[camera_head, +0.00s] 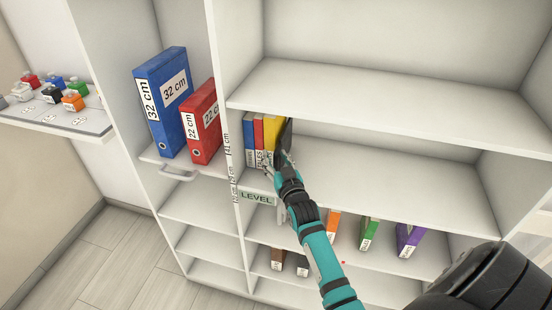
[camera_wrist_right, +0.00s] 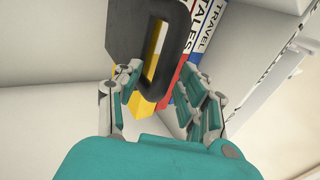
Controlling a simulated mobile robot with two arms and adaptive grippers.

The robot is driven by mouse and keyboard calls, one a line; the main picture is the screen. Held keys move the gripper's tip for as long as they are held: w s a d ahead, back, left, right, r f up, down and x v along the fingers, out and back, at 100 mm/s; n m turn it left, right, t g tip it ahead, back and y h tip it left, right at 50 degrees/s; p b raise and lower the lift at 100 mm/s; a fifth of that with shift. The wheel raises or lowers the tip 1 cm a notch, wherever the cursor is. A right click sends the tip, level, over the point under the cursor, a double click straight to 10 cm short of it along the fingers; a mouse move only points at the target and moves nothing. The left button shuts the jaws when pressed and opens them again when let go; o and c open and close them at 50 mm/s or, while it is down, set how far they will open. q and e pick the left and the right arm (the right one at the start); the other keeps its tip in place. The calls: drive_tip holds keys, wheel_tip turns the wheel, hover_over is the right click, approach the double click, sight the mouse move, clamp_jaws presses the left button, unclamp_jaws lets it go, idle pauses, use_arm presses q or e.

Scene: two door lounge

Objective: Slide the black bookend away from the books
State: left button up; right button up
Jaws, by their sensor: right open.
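The black bookend (camera_head: 288,134) stands upright on a white shelf, at the right side of a short row of books. The yellow book (camera_head: 270,132) is closest to it, then the red book (camera_head: 258,138) and the blue book (camera_head: 248,136). In the right wrist view the bookend (camera_wrist_right: 126,38) is a dark plate with a looped opening, and yellow shows through it. My right gripper (camera_head: 279,164) is open in front of the bookend and the yellow book. In the wrist view its fingers (camera_wrist_right: 164,82) lie either side of the loop's lower end; contact is unclear. My left gripper is not in view.
The shelf (camera_head: 390,180) right of the bookend is bare. A white divider (camera_head: 228,120) stands left of the books. Blue (camera_head: 165,100) and red (camera_head: 202,120) binders stand beyond it. A LEVEL label (camera_head: 257,198) hangs below, above a lower shelf with several books.

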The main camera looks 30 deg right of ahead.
drive_tip(key=shift+c, duration=0.4)
clamp_jaws()
drive_tip(key=shift+w+f, duration=0.1)
drive_tip(key=shift+f, duration=0.15)
